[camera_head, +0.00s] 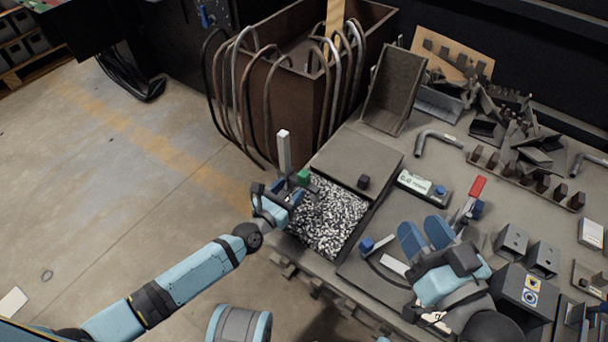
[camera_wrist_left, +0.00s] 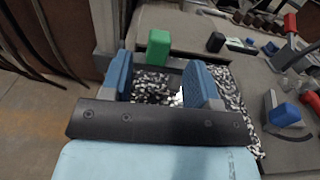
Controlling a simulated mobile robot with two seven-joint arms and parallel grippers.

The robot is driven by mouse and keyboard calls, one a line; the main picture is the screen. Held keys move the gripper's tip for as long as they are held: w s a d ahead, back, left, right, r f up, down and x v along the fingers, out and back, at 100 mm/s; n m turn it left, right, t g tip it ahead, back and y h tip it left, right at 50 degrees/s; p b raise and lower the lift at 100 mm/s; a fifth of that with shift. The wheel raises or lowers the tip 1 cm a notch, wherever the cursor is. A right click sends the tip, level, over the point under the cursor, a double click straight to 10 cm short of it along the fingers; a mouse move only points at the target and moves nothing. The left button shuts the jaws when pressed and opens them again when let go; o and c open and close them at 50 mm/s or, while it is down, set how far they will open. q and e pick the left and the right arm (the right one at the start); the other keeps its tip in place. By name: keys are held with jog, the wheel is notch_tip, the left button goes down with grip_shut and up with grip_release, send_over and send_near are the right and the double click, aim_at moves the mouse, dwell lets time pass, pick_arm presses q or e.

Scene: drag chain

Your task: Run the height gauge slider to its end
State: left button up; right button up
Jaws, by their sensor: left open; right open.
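The height gauge has a pale upright post (camera_head: 284,150) at the left edge of the bench, with a green slider block (camera_head: 303,177) beside its lower part. In the left wrist view the post (camera_wrist_left: 104,25) rises at the upper left and the green block (camera_wrist_left: 158,46) stands just beyond my fingers. My left gripper (camera_head: 288,188) is open at the foot of the gauge, its blue fingers (camera_wrist_left: 160,78) apart. The block shows between the fingertip directions; contact is not clear. My right gripper (camera_head: 425,232) is open above the bench, away from the gauge.
A bed of black and white chips (camera_head: 330,218) lies beside the gauge. A rusty bin (camera_head: 290,90) with hanging hoses stands behind. A red-handled clamp (camera_head: 477,190), a display box (camera_head: 423,186) and a blue-knobbed lever (camera_head: 372,244) sit near my right gripper. The floor at left is open.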

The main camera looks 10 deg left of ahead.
aim_at(301, 178)
pick_arm(q)
jog(key=b+x, duration=0.1)
jog(key=x, duration=0.6)
pick_arm(e)
notch_tip(301, 178, down, 2)
jog(key=shift+f+g, duration=0.1)
jog(key=shift+g, duration=0.3)
pick_arm(q)
grip_shut()
notch_tip(301, 178, up, 8)
jog(key=p, duration=0.6)
jog(key=shift+r, duration=0.1)
jog(key=shift+r+p, duration=0.6)
jog(key=shift+r, duration=0.25)
notch_tip(301, 178, up, 3)
jog(key=shift+f+p, duration=0.15)
jog(key=shift+p, duration=0.75)
pick_arm(e)
jog(key=shift+m+t+h, duration=0.4)
jog(key=shift+t+h, duration=0.4)
jog(key=shift+t, duration=0.1)
jog(key=r, duration=0.1)
jog(key=d+r, duration=0.1)
jog(key=r, duration=0.1)
jog(key=d+r, duration=0.1)
jog(key=r, duration=0.1)
jog(key=shift+w, duration=0.1)
